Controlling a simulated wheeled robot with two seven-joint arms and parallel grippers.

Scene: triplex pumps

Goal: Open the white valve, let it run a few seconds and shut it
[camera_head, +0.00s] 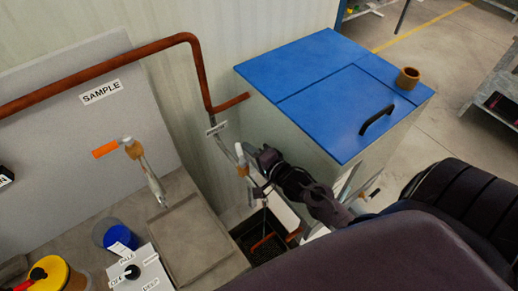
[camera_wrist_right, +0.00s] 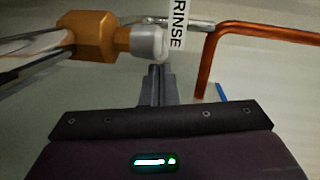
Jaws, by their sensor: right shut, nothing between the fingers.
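The white valve (camera_head: 241,160) is on the pipe by the wall, left of the blue-lidded cabinet. Its brass body (camera_wrist_right: 95,36) and pale lever (camera_wrist_right: 35,44) show at the upper left of the right wrist view. My right gripper (camera_wrist_right: 157,70) is shut and empty, with its fingertips just below the pale end of the valve in that view. I cannot tell whether they touch it. In the head view my right arm reaches in from the right and its dark end is beside the valve. My left gripper is out of view.
A RINSE label (camera_wrist_right: 177,25) hangs near the valve. A copper pipe (camera_head: 100,72) runs along the wall. The blue-lidded cabinet (camera_head: 320,75) carries a brown cup (camera_head: 407,78). Left are an orange-handled sample valve (camera_head: 132,148), a blue container (camera_head: 112,235) and a switch box (camera_head: 140,270). A dark basin (camera_head: 262,240) lies below.

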